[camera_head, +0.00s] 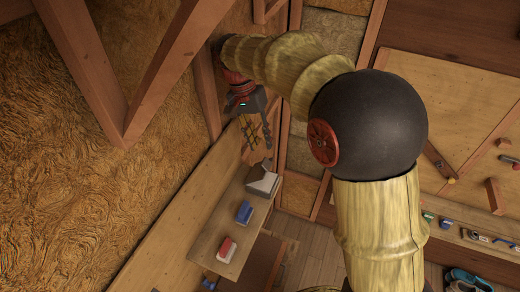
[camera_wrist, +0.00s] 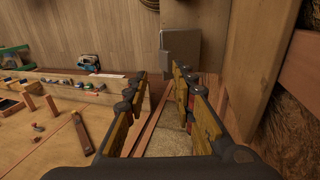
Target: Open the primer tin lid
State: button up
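No object is clearly recognisable as a primer tin or its lid in either view. My gripper (camera_head: 257,138) hangs near the insulated wall, above the far end of a narrow wooden shelf. In the wrist view, the fingers of my gripper (camera_wrist: 165,90) are apart with nothing between them. A grey box-like thing (camera_wrist: 180,48) stands beyond the fingertips near a wooden post; I cannot tell what it is. A grey and white item (camera_head: 263,181) sits on the shelf below my gripper in the head view.
The narrow shelf (camera_head: 210,238) also holds a blue block (camera_head: 244,212) and a red-and-white block (camera_head: 227,250). Wooden studs (camera_head: 98,75) cross the insulation at left. A workbench (camera_wrist: 48,148) with several small tools lies left in the wrist view.

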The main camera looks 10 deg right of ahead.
jog(key=shift+r, duration=0.65)
